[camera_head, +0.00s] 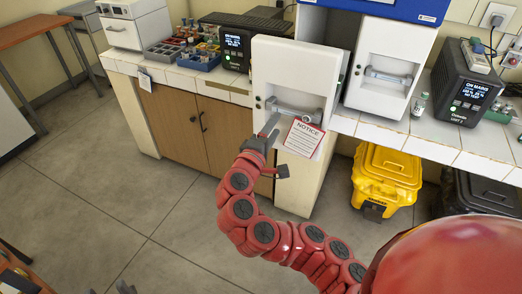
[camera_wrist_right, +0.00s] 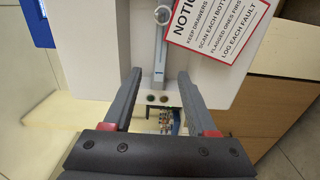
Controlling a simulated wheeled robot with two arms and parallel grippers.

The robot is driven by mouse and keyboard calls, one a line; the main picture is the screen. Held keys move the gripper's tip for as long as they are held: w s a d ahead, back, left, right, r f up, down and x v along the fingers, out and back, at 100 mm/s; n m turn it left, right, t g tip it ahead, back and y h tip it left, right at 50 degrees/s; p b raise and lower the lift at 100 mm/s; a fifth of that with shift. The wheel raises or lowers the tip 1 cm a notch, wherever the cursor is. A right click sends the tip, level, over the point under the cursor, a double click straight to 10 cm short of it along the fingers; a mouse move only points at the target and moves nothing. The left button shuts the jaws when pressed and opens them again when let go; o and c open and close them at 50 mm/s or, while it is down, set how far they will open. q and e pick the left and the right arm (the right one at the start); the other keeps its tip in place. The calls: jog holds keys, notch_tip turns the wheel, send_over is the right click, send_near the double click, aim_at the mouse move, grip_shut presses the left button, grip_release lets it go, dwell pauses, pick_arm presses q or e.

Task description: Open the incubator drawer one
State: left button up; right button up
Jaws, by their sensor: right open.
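The white incubator has two drawer fronts side by side. The left drawer (camera_head: 283,62) stands forward of the right drawer (camera_head: 397,42), so it is pulled out; it carries a grey bar handle (camera_head: 296,113) and a notice sheet (camera_head: 303,138). I cannot read which drawer is number one. My right gripper (camera_head: 268,130) is at the left end of that handle. In the right wrist view, its fingers (camera_wrist_right: 159,80) are open, one on each side of the handle bar (camera_wrist_right: 160,50). Contact with the bar is not clear. My left gripper is not seen.
A yellow bin (camera_head: 388,172) stands under the counter, right of the left drawer. A black control unit (camera_head: 467,86) and a small bottle (camera_head: 419,104) stand on the tiled counter. Brown cabinet doors (camera_head: 172,122) are below left.

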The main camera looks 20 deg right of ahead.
jog(key=p+v, duration=0.1)
jog(key=v, duration=0.8)
jog(key=shift+a, duration=0.1)
